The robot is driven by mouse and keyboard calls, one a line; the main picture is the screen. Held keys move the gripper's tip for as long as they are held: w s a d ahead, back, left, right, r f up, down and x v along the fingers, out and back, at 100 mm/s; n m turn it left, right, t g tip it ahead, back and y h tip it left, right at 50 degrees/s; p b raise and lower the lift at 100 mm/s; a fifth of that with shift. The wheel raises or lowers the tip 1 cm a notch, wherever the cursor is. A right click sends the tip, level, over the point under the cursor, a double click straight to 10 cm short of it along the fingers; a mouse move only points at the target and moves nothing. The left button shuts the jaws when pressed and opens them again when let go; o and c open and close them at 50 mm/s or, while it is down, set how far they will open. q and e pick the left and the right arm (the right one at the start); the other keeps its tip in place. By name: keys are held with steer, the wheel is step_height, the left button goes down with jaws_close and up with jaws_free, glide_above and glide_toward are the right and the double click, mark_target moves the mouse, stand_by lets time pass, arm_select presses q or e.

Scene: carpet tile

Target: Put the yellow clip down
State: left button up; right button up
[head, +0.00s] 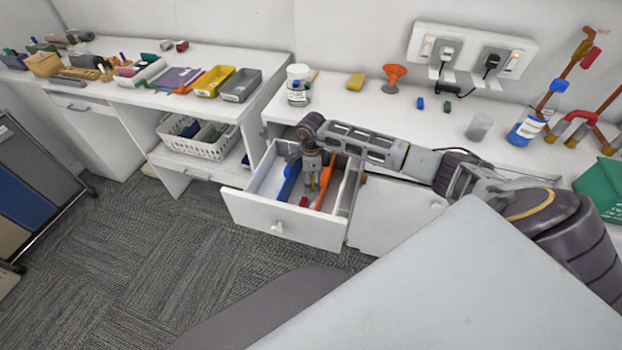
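My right gripper (315,182) points down into the open white drawer (270,215), its arm reaching in from the right. A small yellow-orange patch shows at its fingertips. I cannot tell whether this is the yellow clip or whether the fingers are closed on it. In the drawer, a blue long object (289,180) lies left of the gripper and an orange long object (328,188) lies to its right. A small red item (304,201) is near the drawer front. My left gripper is not in view.
On the counter above are a white jar (298,85), a yellow block (355,81), an orange funnel (394,77) and a grey cup (479,127). A yellow tray (213,81) and grey tray (241,85) stand at left. The drawer juts out over carpet.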

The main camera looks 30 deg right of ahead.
steer(key=shift+r+p, duration=0.35)
steer(key=shift+r, duration=0.5)
step_height(320, 180, up, 3)
steer(key=shift+p, duration=0.85)
steer(key=shift+r, duration=0.35)
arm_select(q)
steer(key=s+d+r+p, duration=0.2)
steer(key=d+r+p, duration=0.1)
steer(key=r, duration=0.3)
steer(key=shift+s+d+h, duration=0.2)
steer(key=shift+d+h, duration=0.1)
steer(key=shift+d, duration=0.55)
arm_select(e)
step_height(320, 180, up, 6)
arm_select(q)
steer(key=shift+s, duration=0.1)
